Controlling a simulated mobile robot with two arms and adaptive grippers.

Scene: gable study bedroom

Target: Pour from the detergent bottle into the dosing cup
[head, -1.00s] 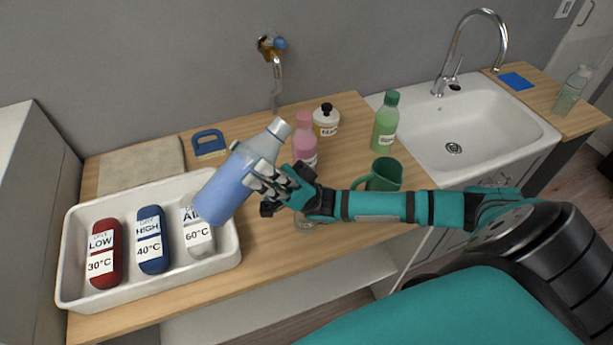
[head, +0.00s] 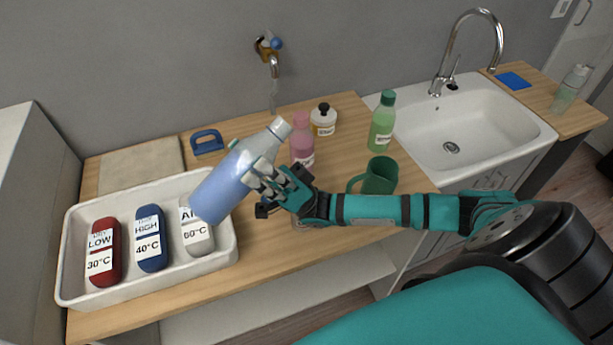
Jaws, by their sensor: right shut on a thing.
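My right gripper (head: 262,180) is shut on a blue bottle (head: 226,187), which I take to be the detergent bottle. The bottle is tilted, its pale neck end (head: 279,128) up and to the right, its base down and to the left over the white tray. No liquid shows leaving it. A dosing cup cannot be made out clearly; a small clear thing (head: 298,222) shows only partly below my right wrist, mostly hidden by it. My left gripper is not in view.
The white tray (head: 70,262) holds red, blue and white labelled containers. A sink (head: 470,125) is at right; a wall tap (head: 272,55) is behind.

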